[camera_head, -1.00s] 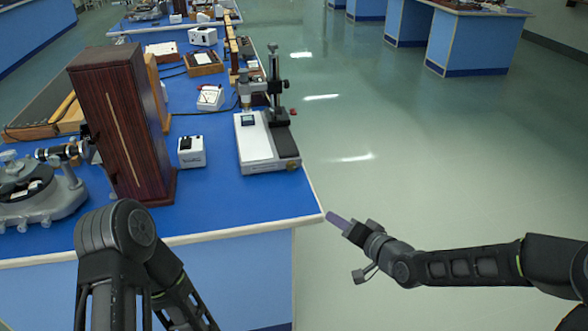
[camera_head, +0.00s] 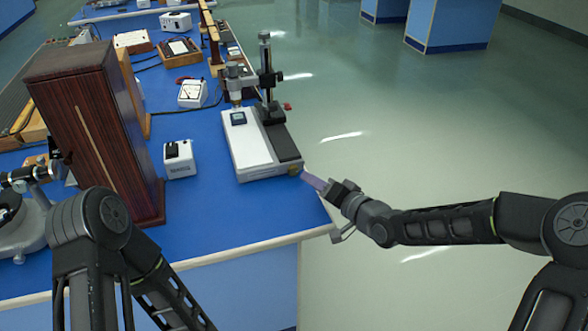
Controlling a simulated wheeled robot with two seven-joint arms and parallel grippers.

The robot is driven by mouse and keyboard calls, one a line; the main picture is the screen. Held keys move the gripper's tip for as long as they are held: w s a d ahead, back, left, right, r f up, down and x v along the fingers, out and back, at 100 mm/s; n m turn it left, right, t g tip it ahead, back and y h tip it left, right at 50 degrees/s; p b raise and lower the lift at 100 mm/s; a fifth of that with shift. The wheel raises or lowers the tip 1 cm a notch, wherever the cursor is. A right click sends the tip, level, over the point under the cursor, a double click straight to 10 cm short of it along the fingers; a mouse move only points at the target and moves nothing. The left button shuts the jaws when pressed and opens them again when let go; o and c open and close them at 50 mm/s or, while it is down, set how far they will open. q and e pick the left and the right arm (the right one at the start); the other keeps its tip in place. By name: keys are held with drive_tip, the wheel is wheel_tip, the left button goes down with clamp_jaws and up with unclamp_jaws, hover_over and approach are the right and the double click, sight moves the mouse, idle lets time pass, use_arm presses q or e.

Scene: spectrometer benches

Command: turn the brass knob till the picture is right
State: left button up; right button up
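A white instrument (camera_head: 243,150) with a black post stands near the right edge of the blue bench. A small brass-coloured knob (camera_head: 294,169) shows at its front right corner, by the dark strip. A small dark display (camera_head: 238,118) sits on its top; its picture is too small to read. My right gripper (camera_head: 313,181) is just right of the knob, its purple fingertips pointing at it. I cannot tell whether they touch it or how far the fingers are apart. Only my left arm's links show at the lower left; its gripper is out of view.
A tall dark wooden box (camera_head: 95,130) stands on the bench at left. The floor (camera_head: 400,130) right of the bench is clear.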

sight(295, 171)
drive_tip(key=shift+p+x, duration=0.35)
drive_tip(key=shift+x, duration=3.6)
drive_tip(key=shift+c, duration=0.6)
clamp_jaws()
